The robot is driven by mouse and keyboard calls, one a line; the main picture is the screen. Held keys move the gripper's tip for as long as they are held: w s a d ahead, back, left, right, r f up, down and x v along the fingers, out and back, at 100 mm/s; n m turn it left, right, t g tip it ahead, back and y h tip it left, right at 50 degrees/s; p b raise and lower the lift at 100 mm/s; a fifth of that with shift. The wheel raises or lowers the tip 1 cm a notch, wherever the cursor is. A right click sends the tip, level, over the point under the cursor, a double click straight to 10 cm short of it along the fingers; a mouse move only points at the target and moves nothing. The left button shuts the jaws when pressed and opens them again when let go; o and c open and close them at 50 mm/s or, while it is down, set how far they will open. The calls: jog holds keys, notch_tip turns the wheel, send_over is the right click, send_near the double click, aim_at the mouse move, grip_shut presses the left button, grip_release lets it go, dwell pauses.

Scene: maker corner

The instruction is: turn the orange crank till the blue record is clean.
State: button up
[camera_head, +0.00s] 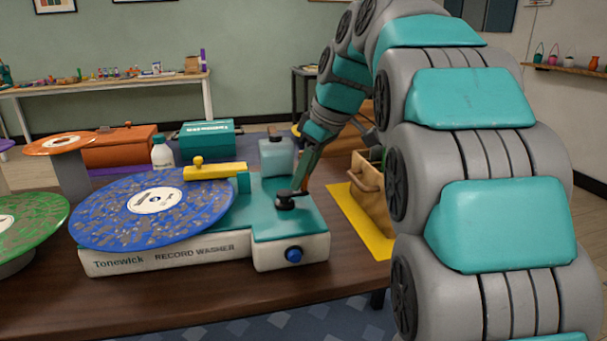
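The blue record (105,217) lies flat on the cream and teal record washer (200,257). Grey-brown grime patches cover much of the record around its white label. A yellow arm (215,172) reaches over the record's far right edge. A dark round hub (285,201) stands on the washer's teal right end. The orange crank is not clearly visible; my arm comes down at that hub and may cover it. My gripper (301,188) is small and dark there, close to or touching the hub. I cannot tell whether its fingers are open or shut on anything.
A green record (30,222) stands at the left, with an orange record (68,143) on a stand behind. A white bottle (162,154), orange box (118,150) and teal case (207,138) are behind the washer.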

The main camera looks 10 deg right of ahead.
grip_shut()
jog(key=shift+s, duration=0.1)
